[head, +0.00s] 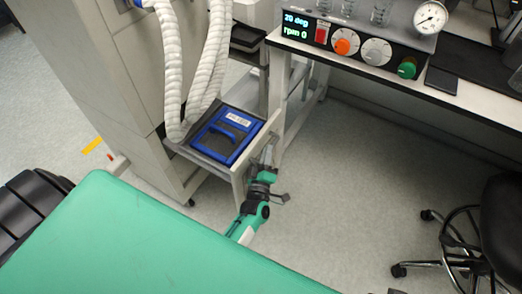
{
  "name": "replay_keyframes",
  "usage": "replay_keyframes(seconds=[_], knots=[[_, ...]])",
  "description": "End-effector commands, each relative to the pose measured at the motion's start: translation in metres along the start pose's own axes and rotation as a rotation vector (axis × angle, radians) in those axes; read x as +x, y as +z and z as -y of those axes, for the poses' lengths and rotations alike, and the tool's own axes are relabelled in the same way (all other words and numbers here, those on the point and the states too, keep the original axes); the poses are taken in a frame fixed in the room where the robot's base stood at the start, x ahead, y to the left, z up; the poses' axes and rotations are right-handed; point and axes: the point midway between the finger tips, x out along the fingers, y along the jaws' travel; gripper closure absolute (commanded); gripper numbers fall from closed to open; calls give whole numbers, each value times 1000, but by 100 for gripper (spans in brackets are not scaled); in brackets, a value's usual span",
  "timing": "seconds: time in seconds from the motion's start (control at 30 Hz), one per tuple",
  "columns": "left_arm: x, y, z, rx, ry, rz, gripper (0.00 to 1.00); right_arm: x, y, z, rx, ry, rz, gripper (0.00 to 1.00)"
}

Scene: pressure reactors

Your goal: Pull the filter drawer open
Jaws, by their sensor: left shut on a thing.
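The filter drawer (236,174) sticks out from the lower front of the tall beige cabinet (130,85). My left gripper (266,160) is at the outer side of the drawer's light front panel, shut on the drawer handle. The handle itself is mostly hidden by the gripper. My right gripper is not in view.
A bench (450,91) with a control panel (340,42), knobs and a gauge stands to the right of the drawer. White ribbed hoses (170,65) hang just above the drawer. A black wheeled chair (497,220) stands at right. Grey floor (350,190) lies clear between.

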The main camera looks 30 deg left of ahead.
Motion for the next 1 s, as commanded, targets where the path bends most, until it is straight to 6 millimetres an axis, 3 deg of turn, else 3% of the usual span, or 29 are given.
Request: replay_keyframes(seconds=[0.4,0.43,0.53,0.83,1.0], knots=[[-1,2,0,-1,-2,0,100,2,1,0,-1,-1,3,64],[-1,2,0,-1,-2,0,85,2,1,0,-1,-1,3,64],[-1,2,0,-1,-2,0,66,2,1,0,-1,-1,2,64],[-2,1,-1,-1,-1,0,66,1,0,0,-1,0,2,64],[-17,2,0,0,-3,2,66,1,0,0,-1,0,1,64]])
